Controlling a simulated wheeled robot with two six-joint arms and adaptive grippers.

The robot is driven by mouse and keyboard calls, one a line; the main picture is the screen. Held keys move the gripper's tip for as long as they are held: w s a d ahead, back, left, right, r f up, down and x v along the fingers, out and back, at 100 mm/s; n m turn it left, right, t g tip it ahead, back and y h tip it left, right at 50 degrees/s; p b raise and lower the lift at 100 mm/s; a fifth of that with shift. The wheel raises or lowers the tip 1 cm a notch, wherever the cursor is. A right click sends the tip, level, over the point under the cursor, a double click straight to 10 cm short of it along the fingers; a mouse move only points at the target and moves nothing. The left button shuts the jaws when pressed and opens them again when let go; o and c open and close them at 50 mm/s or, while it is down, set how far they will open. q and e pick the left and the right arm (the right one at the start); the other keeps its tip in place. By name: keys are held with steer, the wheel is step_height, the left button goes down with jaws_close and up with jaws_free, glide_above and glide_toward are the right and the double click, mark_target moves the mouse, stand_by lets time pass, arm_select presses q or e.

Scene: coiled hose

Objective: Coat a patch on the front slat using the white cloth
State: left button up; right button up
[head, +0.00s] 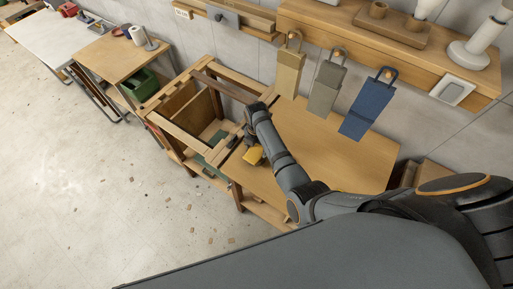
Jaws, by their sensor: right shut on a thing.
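A wooden frame with pale slats stands at the left end of a wood-topped bench (335,135). A pale slat (175,133) runs along its near side; I cannot tell for certain that it is the front slat. My right gripper (238,143) is at the frame's right end, low over the wood and largely hidden by my right arm. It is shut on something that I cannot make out. No white cloth can be made out. My left gripper is not in view.
A yellow object (253,156) lies beside my right wrist. A dark bar (222,86) crosses the frame's far side. Grey, olive and blue hanging items (368,108) and a wall shelf (320,22) are behind. Open floor (90,190) lies left.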

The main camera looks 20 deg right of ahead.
mark_target(257, 149)
steer(key=shift+r, duration=3.5)
step_height(257, 149, down, 7)
steer(key=shift+f, duration=0.1)
steer(key=shift+s, duration=0.1)
